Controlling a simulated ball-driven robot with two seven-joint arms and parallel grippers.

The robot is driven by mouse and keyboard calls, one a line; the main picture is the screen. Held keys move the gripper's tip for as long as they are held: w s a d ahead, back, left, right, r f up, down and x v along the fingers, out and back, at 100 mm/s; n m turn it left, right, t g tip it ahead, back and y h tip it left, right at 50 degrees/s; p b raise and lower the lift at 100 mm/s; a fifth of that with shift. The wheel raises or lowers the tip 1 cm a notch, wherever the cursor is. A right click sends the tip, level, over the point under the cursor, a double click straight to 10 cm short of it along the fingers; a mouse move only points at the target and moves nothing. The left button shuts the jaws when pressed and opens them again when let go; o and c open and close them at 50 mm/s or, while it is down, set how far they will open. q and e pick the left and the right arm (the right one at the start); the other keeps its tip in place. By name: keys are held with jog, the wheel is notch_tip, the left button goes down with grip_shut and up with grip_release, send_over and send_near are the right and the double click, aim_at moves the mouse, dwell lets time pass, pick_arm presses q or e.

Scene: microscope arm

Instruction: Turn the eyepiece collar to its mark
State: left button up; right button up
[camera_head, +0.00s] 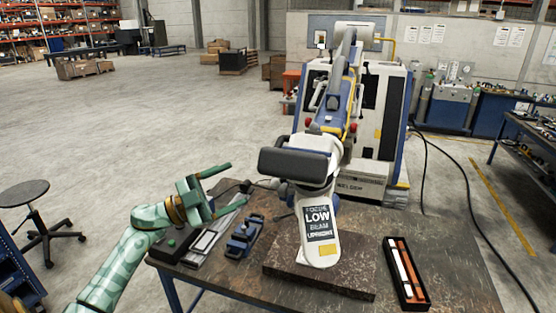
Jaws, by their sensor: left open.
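A microscope-like device stands on a stone slab (325,282) on the table. Its white column (318,225) carries a label reading "FOCUS LOW BEAM UPRIGHT". A dark, wide block (292,164) sits at its upper front, and a blue, white and yellow arm (337,95) rises behind. I cannot make out which part is the eyepiece collar, and no mark on it shows. My left gripper (237,182) is open, with its two fingers apart and nothing between them. It is left of the dark block, above the table's left part, and appears apart from the device. My right gripper is not in view.
Left of the slab on the table (450,270) lie a blue clamp-like tool (244,235) and grey rails (207,238). An open case (406,274) with white and orange bars lies at right. A large welder cabinet (372,130) stands behind. A stool (25,193) stands far left.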

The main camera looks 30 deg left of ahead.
pick_arm(q)
jog(key=p+x, duration=0.4)
jog(key=x, duration=0.7)
jog(key=shift+w+d+r, duration=0.15)
jog(key=shift+w+r, duration=0.05)
jog(key=shift+w+d, duration=0.5)
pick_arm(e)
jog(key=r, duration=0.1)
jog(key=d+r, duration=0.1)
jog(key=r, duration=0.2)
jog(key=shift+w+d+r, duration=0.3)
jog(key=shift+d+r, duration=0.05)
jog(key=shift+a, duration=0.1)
pick_arm(q)
jog(key=shift+s+a, duration=0.1)
jog(key=c, duration=0.9)
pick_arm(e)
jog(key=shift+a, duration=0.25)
